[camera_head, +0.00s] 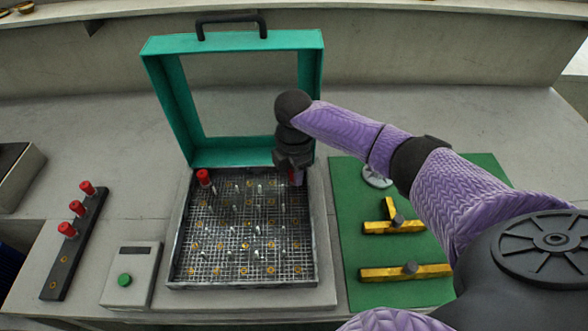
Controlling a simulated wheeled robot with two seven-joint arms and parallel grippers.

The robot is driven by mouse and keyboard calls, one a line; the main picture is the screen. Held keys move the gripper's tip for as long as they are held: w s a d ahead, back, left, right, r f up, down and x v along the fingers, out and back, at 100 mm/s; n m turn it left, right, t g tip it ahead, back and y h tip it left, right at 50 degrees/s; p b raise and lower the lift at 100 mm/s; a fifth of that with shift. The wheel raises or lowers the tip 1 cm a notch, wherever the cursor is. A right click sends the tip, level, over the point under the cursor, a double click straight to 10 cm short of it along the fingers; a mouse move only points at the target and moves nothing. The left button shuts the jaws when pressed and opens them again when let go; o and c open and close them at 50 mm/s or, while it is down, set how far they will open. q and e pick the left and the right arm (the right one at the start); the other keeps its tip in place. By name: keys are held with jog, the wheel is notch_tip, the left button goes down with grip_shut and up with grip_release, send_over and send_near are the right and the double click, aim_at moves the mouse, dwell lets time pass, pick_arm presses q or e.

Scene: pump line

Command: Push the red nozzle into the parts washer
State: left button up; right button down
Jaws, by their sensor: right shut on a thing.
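The parts washer (325,255) is a grey box with a wire-mesh floor and a teal-framed lid (160,90) standing open at the back. Several pale pegs and brass rings sit on its mesh. One red nozzle (203,177) stands at the back left of the mesh. My right gripper (295,172) is over the back right corner of the washer, shut on a red nozzle (296,178) that is mostly hidden by the jaws. I cannot tell whether that nozzle touches the mesh. My left gripper is not in view.
A dark rack (60,265) at left holds several red nozzles (77,208) and has empty spots in front. A grey box with a green button (124,279) stands beside the washer. A green mat (355,205) at right carries yellow parts (400,272).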

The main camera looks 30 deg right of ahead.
jog(key=shift+f, duration=0.2)
jog(key=shift+c, duration=1.8)
grip_release()
jog(key=shift+s+r, duration=0.1)
jog(key=r+p, duration=0.4)
jog(key=shift+w, duration=0.2)
notch_tip(320, 180, up, 2)
jog(key=shift+s+r+p, duration=0.1)
jog(key=shift+p, duration=1.1)
notch_tip(320, 180, up, 10)
jog(key=p, duration=0.2)
jog(key=shift+p, duration=0.4)
